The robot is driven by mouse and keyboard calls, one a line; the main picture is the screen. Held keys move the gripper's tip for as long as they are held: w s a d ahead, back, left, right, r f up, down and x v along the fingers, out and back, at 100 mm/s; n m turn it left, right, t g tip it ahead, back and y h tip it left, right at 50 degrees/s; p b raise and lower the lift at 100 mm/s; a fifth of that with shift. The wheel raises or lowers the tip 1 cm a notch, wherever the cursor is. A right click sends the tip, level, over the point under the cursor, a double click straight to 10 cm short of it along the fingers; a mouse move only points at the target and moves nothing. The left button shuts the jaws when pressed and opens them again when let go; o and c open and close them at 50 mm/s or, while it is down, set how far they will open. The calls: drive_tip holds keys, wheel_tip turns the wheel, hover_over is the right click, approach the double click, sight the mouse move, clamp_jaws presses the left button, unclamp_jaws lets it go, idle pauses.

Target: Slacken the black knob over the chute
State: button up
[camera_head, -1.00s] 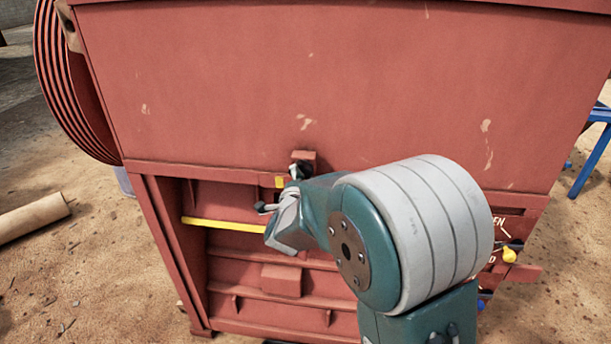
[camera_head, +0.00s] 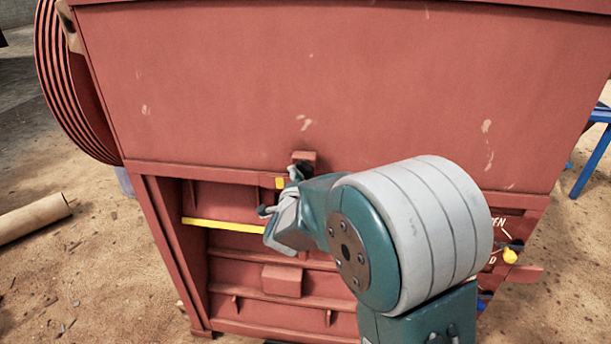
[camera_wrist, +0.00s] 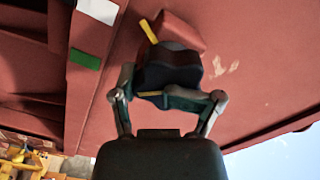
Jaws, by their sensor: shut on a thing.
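The black lobed knob (camera_wrist: 168,68) shows in the wrist view against a red block (camera_wrist: 183,33) on the machine's face. A yellow mark (camera_wrist: 148,31) lies on the block and another yellow mark shows at the knob's near side. My gripper (camera_wrist: 172,88) is shut on the knob, one finger on either side of it. In the head view my gripper (camera_head: 283,205) reaches the machine just below the red block (camera_head: 305,157), and the knob is mostly hidden behind it. The chute opening (camera_head: 235,255) with a yellow edge lies below and left.
The large red panel (camera_head: 330,80) rises above. At the right, partly behind my arm, are a lettered plate and a yellow-ended handle (camera_head: 510,255). A ribbed red wheel (camera_head: 75,90) is at upper left. A pale tube (camera_head: 32,217) lies on the sandy ground.

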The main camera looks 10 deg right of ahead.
drive_tip(key=shift+w+a+r, duration=0.15)
drive_tip(key=shift+a+r, duration=0.15)
drive_tip(key=shift+r, duration=0.25)
drive_tip(key=o, duration=1.2)
drive_tip(key=shift+a, duration=0.1)
drive_tip(key=shift+o, duration=0.2)
drive_tip(key=shift+a+r, duration=0.1)
drive_tip(key=shift+a, duration=0.05)
drive_tip(key=v, duration=1.2)
drive_tip(key=shift+s+f, duration=0.35)
drive_tip(key=v, duration=0.7)
drive_tip(key=shift+s, duration=0.2)
